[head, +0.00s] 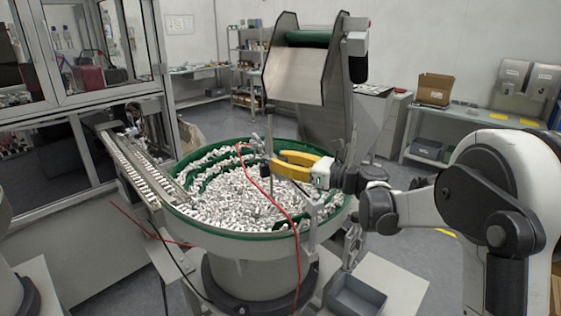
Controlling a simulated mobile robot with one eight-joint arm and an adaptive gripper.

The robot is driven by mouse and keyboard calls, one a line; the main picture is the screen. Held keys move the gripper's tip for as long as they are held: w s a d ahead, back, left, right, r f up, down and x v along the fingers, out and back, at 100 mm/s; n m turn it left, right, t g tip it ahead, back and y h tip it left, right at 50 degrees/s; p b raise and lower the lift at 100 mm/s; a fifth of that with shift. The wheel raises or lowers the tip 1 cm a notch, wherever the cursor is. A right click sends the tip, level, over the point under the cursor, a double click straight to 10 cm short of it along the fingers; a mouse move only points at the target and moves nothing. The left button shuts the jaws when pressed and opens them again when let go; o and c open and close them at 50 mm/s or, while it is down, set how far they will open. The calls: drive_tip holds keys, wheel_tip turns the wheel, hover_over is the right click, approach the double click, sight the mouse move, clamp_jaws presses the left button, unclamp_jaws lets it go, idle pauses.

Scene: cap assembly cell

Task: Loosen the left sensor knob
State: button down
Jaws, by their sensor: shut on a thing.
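My gripper (275,160), with yellow fingers, reaches in from the right over the green-rimmed bowl feeder (222,226). Its fingertips are closed at the sensor bracket (258,145) on the bowl's far side, beside a thin upright rod. They are shut on the left sensor knob, which is too small and too covered by the fingertips to make out. A red cable (262,187) runs from the bracket across the bowl and down its front. Many small white caps (235,187) fill the bowl.
A hopper with a sloping chute (300,80) stands behind the bowl. A linear track (145,165) leads off at the left beside a glazed enclosure. A grey bin (356,302) stands at the front right. A bench with a cardboard box (434,89) is at the back right.

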sight(281, 159)
drive_tip(key=n+g+y+p, duration=0.1)
drive_tip(key=n+g, duration=0.1)
drive_tip(key=g, duration=0.1)
drive_tip(key=n+g+y, duration=0.1)
drive_tip(key=n+g, duration=0.1)
drive_tip(key=g, duration=0.1)
drive_tip(key=shift+n+g+y+p, duration=0.3)
drive_tip(key=shift+p, duration=0.05)
drive_tip(key=shift+s+n+g+p, duration=0.1)
drive_tip(key=shift+n+g+p, duration=0.45)
drive_tip(key=shift+n+g, duration=0.95)
drive_tip(key=shift+n+g+p, duration=0.55)
drive_tip(key=shift+n+g, duration=0.25)
drive_tip(key=shift+g, duration=1.6)
drive_tip(key=c, duration=1)
unclamp_jaws()
drive_tip(key=shift+d, duration=0.1)
drive_tip(key=shift+r, duration=0.1)
wheel_tip(281, 159, up, 10)
drive_tip(key=shift+f, duration=0.1)
